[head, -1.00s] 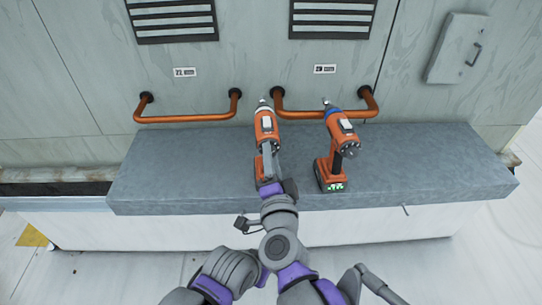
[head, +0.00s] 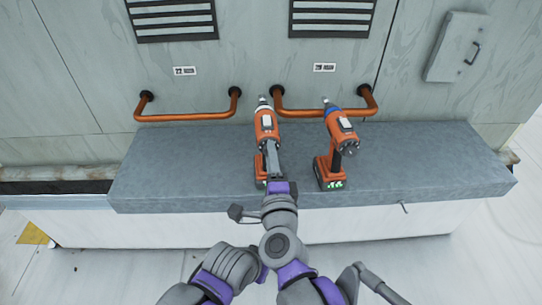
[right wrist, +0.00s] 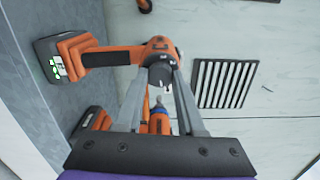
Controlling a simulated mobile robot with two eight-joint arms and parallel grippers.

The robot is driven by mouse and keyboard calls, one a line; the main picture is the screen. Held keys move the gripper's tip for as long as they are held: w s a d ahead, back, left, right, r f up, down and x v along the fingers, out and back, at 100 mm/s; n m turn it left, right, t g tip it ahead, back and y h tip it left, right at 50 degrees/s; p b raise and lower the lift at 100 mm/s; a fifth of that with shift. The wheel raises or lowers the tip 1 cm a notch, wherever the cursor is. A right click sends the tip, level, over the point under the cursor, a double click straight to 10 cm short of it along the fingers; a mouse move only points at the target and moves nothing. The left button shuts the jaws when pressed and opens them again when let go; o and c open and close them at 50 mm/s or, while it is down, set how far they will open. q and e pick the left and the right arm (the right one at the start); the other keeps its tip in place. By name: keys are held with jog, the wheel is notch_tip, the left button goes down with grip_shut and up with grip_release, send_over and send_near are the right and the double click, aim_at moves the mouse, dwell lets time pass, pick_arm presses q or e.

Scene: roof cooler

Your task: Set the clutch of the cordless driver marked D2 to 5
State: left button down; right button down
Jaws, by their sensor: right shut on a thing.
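Two orange cordless drivers stand upright on the grey ledge. I cannot read D2 or a clutch number on either. My right gripper (head: 270,146) is at the rear of the left driver. In the right wrist view the fingertips (right wrist: 160,74) are closed on a dark round part (right wrist: 160,73) at the back of that driver (right wrist: 112,56). The right driver's blue collar (right wrist: 159,121) shows beyond the fingers. My left gripper is not seen.
The grey ledge (head: 440,165) is clear to the right of the drivers and at its left end. Copper rails (head: 187,118) run along the wall just behind. Vents (head: 173,20) and a small hatch (head: 458,48) are on the wall above.

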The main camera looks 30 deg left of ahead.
jog(key=c, duration=0.5)
grip_release()
